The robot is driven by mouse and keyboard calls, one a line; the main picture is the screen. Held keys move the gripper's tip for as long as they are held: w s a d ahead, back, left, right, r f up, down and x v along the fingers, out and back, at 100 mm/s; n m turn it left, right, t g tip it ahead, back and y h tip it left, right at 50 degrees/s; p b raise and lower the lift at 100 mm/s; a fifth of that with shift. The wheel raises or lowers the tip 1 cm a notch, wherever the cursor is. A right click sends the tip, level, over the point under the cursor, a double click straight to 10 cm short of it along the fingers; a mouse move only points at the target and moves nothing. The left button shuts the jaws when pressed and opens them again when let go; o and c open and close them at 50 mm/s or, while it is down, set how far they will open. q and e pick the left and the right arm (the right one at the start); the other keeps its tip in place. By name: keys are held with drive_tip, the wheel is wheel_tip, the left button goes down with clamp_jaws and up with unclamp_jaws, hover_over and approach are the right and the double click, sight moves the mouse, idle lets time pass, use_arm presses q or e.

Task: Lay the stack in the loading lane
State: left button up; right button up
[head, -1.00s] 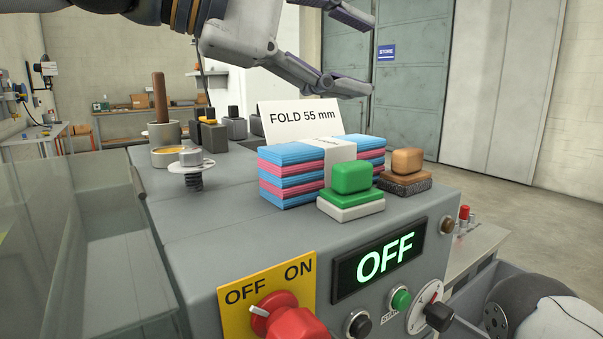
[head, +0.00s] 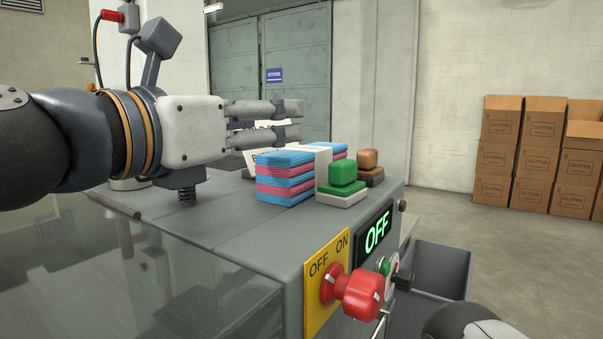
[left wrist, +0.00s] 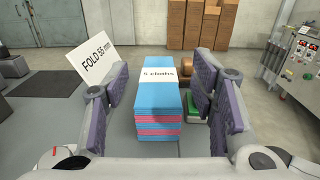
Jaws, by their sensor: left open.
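The stack (head: 285,190) of blue and pink folded cloths lies on the grey machine top, with a white paper band around it. In the left wrist view the stack (left wrist: 158,127) is seen end-on, its band reading "5 cloths". My left gripper (head: 298,120) is open and empty, at the height just above the stack in the head view. In the left wrist view its fingers show on either side of the stack, with gaps. My right gripper is out of view. I cannot make out which part is the loading lane.
A green block (head: 343,173) on a white pad and a brown block (head: 368,159) stand right of the stack. The "FOLD 55 mm" card (left wrist: 97,68) stands at the left in the wrist view. A red knob (head: 358,292) and OFF display (head: 378,230) are on the machine front.

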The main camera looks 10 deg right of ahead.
use_arm(q)
drive_tip(key=f, duration=0.6)
drive_tip(key=shift+w+d+b, duration=0.1)
drive_tip(key=shift+w+b, duration=0.15)
drive_tip(key=shift+b, duration=0.15)
drive_tip(key=shift+w+d+r, duration=0.1)
drive_tip(key=shift+w+d, duration=0.25)
drive_tip(key=shift+d, duration=0.15)
drive_tip(key=x, duration=0.6)
drive_tip(key=shift+w, duration=0.1)
drive_tip(key=c, duration=0.9)
drive_tip(key=shift+r, duration=0.15)
